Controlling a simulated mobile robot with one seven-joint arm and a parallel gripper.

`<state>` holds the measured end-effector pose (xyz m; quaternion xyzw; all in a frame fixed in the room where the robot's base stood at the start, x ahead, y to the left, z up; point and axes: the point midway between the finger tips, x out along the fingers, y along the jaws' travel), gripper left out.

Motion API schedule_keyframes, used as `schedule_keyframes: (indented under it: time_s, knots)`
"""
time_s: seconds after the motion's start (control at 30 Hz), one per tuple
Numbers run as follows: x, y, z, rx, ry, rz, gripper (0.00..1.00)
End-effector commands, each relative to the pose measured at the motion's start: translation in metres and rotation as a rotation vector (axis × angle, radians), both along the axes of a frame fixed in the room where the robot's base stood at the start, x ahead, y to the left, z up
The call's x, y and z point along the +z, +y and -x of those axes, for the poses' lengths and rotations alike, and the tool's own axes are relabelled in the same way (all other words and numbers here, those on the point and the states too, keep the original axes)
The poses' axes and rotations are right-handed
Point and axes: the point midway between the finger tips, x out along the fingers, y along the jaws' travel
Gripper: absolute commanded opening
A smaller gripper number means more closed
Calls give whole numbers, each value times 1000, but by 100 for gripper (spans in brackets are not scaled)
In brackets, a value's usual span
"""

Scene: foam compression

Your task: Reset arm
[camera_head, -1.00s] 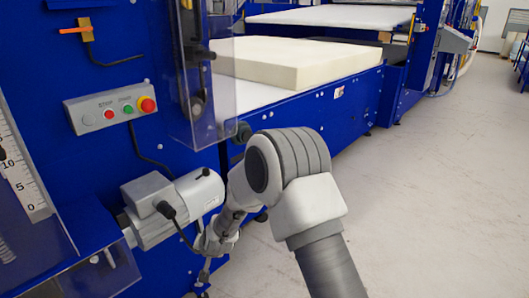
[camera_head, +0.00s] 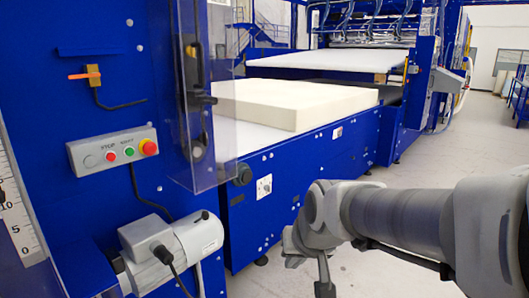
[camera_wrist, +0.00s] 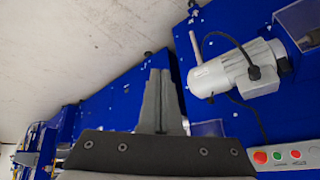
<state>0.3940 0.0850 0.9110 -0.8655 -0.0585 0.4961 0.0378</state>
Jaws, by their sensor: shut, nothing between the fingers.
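My gripper (camera_wrist: 158,72) shows in the wrist view with its two dark fingers pressed together and nothing between them. It is shut and empty, with the blue machine side and the pale floor behind it. In the head view my arm reaches in from the right edge and bends down at its far end, in front of the blue machine (camera_head: 300,160). The fingers cannot be made out clearly in that view.
A cream foam block (camera_head: 290,103) lies on the machine's white bed. A control box (camera_head: 113,150) with buttons and a grey motor (camera_head: 172,247) are at the left; the motor also shows in the wrist view (camera_wrist: 238,70). Pale floor (camera_head: 430,165) is open at the right.

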Motion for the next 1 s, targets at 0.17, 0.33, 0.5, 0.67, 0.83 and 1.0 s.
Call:
schedule_keyframes:
  time_s: [0.17,0.33,0.5,0.67,0.83,1.0]
  knots:
    - [20,-38,54,-22,3,51,0]
    - [25,-64,101,-41,15,90,0]
    - [25,-82,141,-62,29,119,0]
    - [59,-85,149,-62,40,127,0]
    - [97,-85,148,-62,39,126,0]
    - [142,-85,148,-62,39,126,0]
